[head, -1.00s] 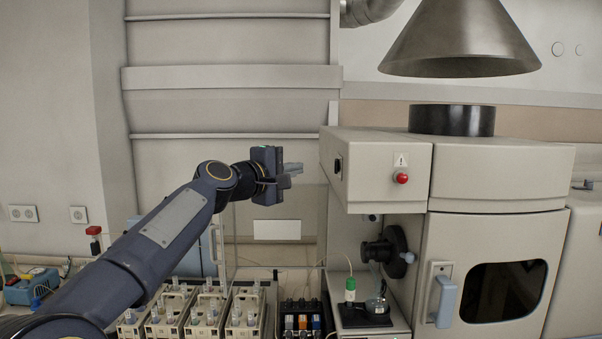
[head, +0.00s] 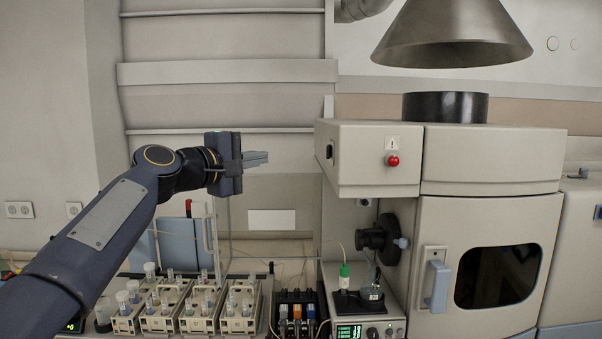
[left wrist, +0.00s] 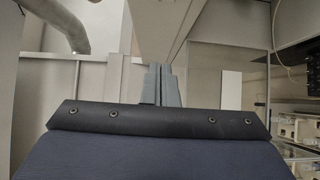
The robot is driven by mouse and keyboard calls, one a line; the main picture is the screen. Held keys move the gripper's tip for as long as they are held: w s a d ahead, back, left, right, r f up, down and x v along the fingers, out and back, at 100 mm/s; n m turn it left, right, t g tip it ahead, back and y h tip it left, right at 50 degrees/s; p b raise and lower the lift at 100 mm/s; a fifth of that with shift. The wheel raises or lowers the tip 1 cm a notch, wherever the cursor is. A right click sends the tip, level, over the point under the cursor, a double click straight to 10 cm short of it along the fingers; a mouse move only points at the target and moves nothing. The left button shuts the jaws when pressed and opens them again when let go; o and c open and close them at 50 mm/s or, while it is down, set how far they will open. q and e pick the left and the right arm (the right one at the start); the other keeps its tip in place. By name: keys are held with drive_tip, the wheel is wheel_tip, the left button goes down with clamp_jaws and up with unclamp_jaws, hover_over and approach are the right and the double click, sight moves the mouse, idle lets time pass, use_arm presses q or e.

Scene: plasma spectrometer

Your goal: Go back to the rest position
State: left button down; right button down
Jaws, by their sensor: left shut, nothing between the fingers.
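My left gripper (head: 256,159) shows in the head view, held in the air above the sample racks and pointing right, to the left of the spectrometer's upper housing. Its fingers are together with nothing between them. In the left wrist view the closed grey fingers (left wrist: 160,86) show above the dark gripper body. My left arm comes in from the lower left. My right gripper is in neither view.
The spectrometer (head: 490,190) stands at the right under a metal hood (head: 452,35). Below my gripper are several vial racks (head: 160,318), a small pump (head: 297,312) and a green-capped bottle (head: 344,275). Air around the gripper is free.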

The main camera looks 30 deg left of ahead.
use_arm(q)
drive_tip(key=s+d+f+m+g, duration=0.4)
drive_tip(key=s+f, duration=0.5)
drive_tip(key=f, duration=0.5)
drive_tip(key=s+d+f+m+g, duration=0.4)
drive_tip(key=s+d+f, duration=0.5)
drive_tip(key=f, duration=0.5)
drive_tip(key=s+d+f+m+g+h, duration=0.1)
drive_tip(key=s+d+f+m+g, duration=0.3)
drive_tip(key=s+f, duration=0.5)
wheel_tip(320, 180, down, 5)
drive_tip(key=d+m, duration=0.2)
drive_tip(key=d, duration=0.1)
drive_tip(key=shift+s+m, duration=0.15)
drive_tip(key=shift+m, duration=0.25)
